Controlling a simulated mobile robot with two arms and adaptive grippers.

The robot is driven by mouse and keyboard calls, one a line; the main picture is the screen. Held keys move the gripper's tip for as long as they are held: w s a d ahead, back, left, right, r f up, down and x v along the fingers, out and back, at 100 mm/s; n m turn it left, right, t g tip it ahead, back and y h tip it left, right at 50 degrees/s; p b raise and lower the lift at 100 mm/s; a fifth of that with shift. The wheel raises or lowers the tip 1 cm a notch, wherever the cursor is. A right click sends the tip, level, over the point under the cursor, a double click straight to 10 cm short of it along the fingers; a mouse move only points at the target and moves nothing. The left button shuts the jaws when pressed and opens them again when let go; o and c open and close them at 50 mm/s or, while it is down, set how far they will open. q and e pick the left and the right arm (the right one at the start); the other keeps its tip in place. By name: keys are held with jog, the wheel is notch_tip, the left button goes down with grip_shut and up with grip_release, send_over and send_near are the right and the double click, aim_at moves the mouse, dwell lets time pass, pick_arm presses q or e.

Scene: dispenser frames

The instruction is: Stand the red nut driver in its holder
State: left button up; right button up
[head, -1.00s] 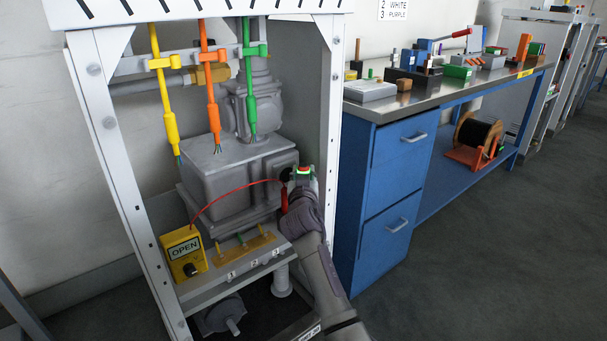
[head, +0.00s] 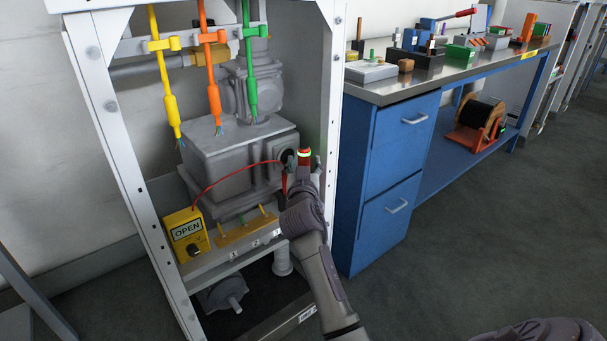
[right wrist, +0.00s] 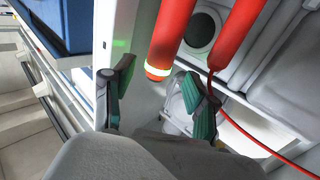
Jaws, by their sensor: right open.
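A red cylindrical handle with a pale glowing band, which looks like the red nut driver (head: 304,159), stands roughly upright beside the frame's right post. In the right wrist view the nut driver (right wrist: 172,42) lies just beyond and between my fingertips, with a visible gap to the left finger. My right gripper (head: 303,181) is open below it; its green-padded fingers (right wrist: 160,98) are spread in the wrist view. I cannot make out the holder or whether the driver is seated in it. My left gripper is not in view.
A second red handle (right wrist: 237,38) with a red lead hangs close beside the driver. The lead runs to a yellow OPEN box (head: 187,235). A grey motor housing (head: 230,165) and white frame post (head: 332,100) are close by. A blue bench (head: 395,150) stands right.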

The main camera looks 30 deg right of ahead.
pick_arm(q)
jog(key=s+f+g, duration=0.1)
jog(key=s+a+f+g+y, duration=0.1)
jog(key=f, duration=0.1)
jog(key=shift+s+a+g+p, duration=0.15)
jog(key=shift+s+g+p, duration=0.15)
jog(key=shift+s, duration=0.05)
pick_arm(e)
jog(key=s+a+f+n+g+y, duration=0.2)
jog(key=s+a+f+n+y, duration=0.2)
jog(key=s+a, duration=0.7)
jog(key=s+a+f+n+g+y, duration=0.2)
jog(key=s+a+f+n+y, duration=0.3)
jog(key=s, duration=1.2)
jog(key=a+f+y, duration=0.3)
jog(key=a+f, duration=0.3)
jog(key=a, duration=0.1)
jog(key=shift+s+g, duration=0.3)
jog(key=shift+g, duration=0.1)
